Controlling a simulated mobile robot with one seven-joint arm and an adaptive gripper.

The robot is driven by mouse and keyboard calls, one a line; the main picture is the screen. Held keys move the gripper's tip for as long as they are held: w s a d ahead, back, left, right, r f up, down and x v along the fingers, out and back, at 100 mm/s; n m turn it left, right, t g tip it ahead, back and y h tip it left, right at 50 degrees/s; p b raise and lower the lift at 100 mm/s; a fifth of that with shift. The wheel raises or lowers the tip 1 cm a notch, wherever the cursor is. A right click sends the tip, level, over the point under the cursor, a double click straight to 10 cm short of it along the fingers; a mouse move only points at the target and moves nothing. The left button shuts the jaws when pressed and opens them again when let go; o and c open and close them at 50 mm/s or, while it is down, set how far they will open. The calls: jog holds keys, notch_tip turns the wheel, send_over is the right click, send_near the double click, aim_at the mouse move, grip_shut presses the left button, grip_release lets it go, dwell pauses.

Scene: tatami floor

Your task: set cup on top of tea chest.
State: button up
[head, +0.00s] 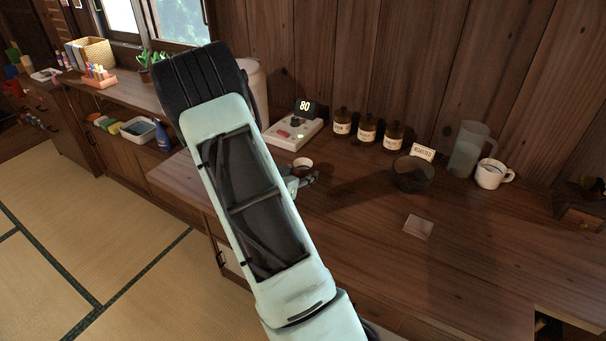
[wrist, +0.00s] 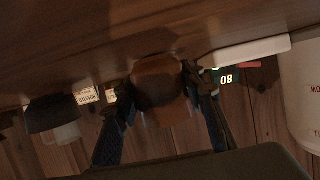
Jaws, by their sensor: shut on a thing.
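A small brown cup (wrist: 158,82) sits between the fingers of my gripper (wrist: 160,95) in the wrist view, which looks upside down. In the head view the cup (head: 303,164) shows its pale rim just right of my arm, with part of my gripper (head: 301,182) beside it. My gripper is shut on the cup. I cannot tell if the cup touches the counter. A small wooden box with a drawer knob (head: 581,219), likely the tea chest, stands at the right edge of the head view, partly cut off. Something dark is on or behind its top.
The wooden counter (head: 345,245) holds a scale-like device reading 80 (head: 293,131), several brown jars (head: 366,132), a dark bowl (head: 413,176), a pitcher (head: 467,150), a white mug (head: 490,175) and a small flat tile (head: 418,227).

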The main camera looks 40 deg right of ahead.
jog(key=shift+f, duration=0.15)
jog(key=o, duration=1.2)
jog(key=shift+o, duration=0.2)
jog(key=shift+r, duration=0.35)
jog(key=p+v, duration=0.1)
jog(key=v, duration=1.1)
